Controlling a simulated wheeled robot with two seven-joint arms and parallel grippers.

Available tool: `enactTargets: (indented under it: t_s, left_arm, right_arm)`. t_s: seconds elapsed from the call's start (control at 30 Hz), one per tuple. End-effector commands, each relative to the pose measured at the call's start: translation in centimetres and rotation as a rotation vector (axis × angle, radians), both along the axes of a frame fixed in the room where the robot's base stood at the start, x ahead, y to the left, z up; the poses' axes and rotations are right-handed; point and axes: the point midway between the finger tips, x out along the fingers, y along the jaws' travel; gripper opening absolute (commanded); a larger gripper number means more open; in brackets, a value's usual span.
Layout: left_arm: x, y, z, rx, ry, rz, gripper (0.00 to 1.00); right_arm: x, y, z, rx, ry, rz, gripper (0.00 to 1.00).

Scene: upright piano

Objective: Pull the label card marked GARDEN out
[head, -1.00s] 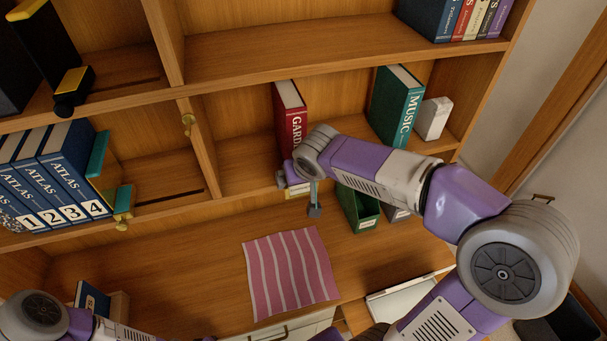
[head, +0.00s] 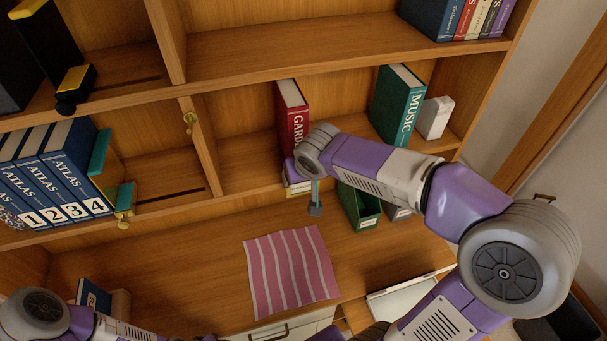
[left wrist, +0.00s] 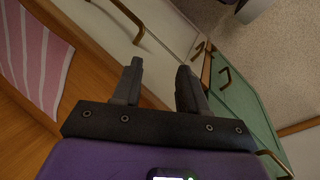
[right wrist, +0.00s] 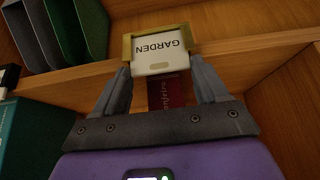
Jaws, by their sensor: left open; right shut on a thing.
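The GARDEN label card (right wrist: 160,55) is white with black letters, upside down in the right wrist view. My right gripper (right wrist: 160,74) is shut on the card, one finger at each side. In the head view my right wrist and fingers cover much of the card and holder (head: 299,188). My left gripper (left wrist: 158,70) is open and empty, low in front of the drawers.
A red GARDEN book (head: 292,115) stands above the holder, with a green MUSIC book (head: 398,105) to its right. A green bin (head: 359,206) stands below the shelf. A pink striped cloth (head: 291,271) lies on the desk. Blue ATLAS volumes (head: 50,175) stand left.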

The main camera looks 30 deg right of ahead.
Motion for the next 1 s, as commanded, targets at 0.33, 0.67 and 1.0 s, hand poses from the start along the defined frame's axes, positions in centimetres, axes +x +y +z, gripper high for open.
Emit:
enactTargets:
  t_s: [0.33, 0.67, 1.0]
  left_arm:
    - [0.0, 0.0, 0.8, 0.0, 0.0, 0.0, 0.43]
    - [0.0, 0.0, 1.5, 0.0, 0.0, 0.0, 0.43]
    - [0.0, 0.0, 2.2, 0.0, 0.0, 0.0, 0.43]
  right_arm:
    - [0.0, 0.0, 1.1, 0.0, -0.001, 0.0, 0.32]
    - [0.0, 0.0, 2.1, 0.0, -0.002, 0.0, 0.32]
    - [0.0, 0.0, 3.2, 0.001, -0.001, 0.0, 0.32]
